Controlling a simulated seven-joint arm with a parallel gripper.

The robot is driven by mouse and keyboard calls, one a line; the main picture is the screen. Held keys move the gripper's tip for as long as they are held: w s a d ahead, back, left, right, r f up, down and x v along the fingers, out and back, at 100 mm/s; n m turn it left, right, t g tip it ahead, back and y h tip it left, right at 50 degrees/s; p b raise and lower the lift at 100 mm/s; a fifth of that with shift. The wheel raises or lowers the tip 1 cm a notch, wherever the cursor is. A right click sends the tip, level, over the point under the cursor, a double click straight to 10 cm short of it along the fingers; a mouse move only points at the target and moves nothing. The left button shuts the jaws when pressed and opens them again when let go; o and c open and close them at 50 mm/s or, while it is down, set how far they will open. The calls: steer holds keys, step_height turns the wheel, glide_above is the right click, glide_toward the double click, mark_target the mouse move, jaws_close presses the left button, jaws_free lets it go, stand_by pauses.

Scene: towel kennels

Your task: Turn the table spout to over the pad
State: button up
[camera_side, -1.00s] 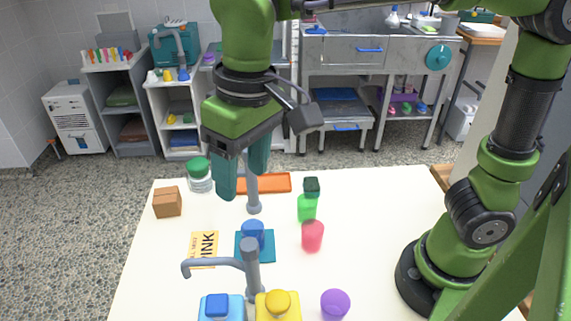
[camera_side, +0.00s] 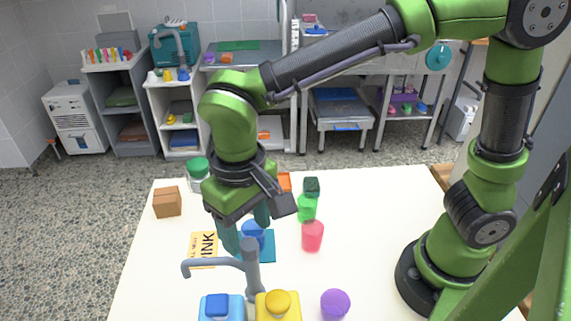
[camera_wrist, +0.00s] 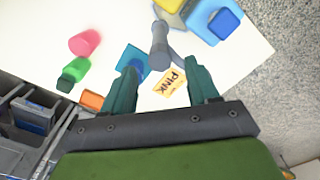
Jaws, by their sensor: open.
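The grey table spout (camera_side: 251,272) stands upright near the front of the table, its arm reaching left in the side view. In the wrist view the spout (camera_wrist: 160,42) shows beyond the fingers. The teal pad (camera_side: 268,248) lies behind it with a blue object (camera_side: 252,232) on it; the pad also shows in the wrist view (camera_wrist: 125,58). My gripper (camera_side: 247,228) is open and empty, above the table around the pad and behind the spout, apart from the spout's arm. The wrist view shows its spread fingers (camera_wrist: 163,75). My gripper partly hides the pad area.
A yellow block (camera_side: 278,306), a blue block (camera_side: 220,308) and a purple cup (camera_side: 335,304) stand at the front. A pink cup (camera_side: 312,236) and green bottle (camera_side: 307,208) stand right of the pad. A PINK card (camera_side: 204,248) lies left. A brown box (camera_side: 167,202) stands far left.

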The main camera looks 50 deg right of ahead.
mark_target(248, 244)
steer(key=shift+f, duration=2.05)
steer(key=shift+c, duration=0.3)
jaws_close()
